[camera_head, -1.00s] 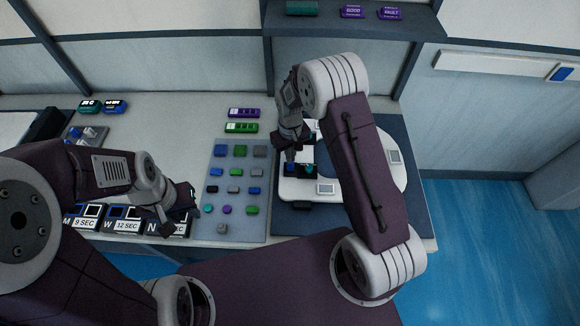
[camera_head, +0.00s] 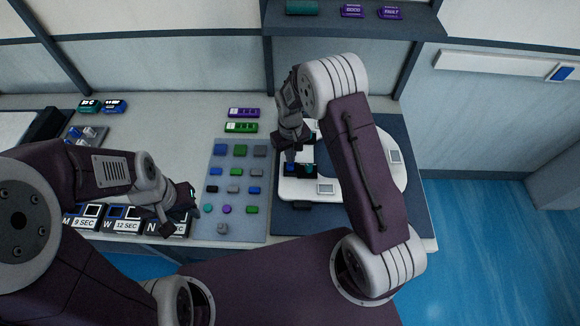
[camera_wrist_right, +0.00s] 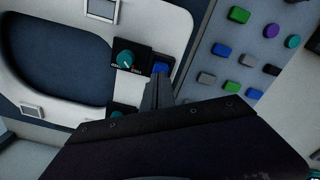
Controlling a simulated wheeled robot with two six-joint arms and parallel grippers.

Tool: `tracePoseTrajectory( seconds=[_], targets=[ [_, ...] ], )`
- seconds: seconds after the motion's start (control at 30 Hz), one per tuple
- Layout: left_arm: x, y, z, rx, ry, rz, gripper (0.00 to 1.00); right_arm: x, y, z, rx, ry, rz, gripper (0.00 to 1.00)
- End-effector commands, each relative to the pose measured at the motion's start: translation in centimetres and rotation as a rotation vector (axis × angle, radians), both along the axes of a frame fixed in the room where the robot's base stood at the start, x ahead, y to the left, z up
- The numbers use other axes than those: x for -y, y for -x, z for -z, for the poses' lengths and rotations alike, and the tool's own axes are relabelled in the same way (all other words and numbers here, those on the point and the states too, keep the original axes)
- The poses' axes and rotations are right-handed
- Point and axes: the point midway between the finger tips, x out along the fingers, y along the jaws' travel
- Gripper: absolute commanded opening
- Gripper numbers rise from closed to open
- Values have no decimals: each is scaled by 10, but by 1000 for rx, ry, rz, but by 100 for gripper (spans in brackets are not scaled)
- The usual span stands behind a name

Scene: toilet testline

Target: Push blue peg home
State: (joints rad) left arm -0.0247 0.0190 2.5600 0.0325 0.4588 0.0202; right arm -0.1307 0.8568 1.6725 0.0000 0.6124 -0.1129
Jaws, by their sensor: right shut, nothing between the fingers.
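The blue peg (camera_wrist_right: 161,68) sits in a black holder beside a teal dial on the white toilet-seat panel (camera_wrist_right: 168,25). In the head view the peg's blue (camera_head: 290,169) shows just below the right gripper. My right gripper (camera_wrist_right: 157,84) is shut and empty, its fingertips close beside the peg; whether they touch it I cannot tell. It also shows in the head view (camera_head: 290,152), over the panel's left part. How deep the peg sits is too small to tell. My left gripper (camera_head: 190,200) is at the left edge of the peg board, its fingers unclear.
The grey board (camera_head: 232,222) carries several coloured blocks, left of the panel. Two label strips (camera_head: 242,120) lie behind it. Timer cards (camera_head: 122,222) stand at the front left. A shelf (camera_head: 340,20) overhangs the back.

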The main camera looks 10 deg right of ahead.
Motion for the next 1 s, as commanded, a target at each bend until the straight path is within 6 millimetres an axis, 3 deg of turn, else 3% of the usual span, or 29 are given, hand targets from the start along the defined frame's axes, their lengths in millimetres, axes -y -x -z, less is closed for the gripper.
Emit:
tracePoseTrajectory(
  seconds=[1.0],
  targets=[
    [0, 0, 11, 0, 0, 0, 36, 0, 0, 16, 0, 0, 0, 0]
  ],
)
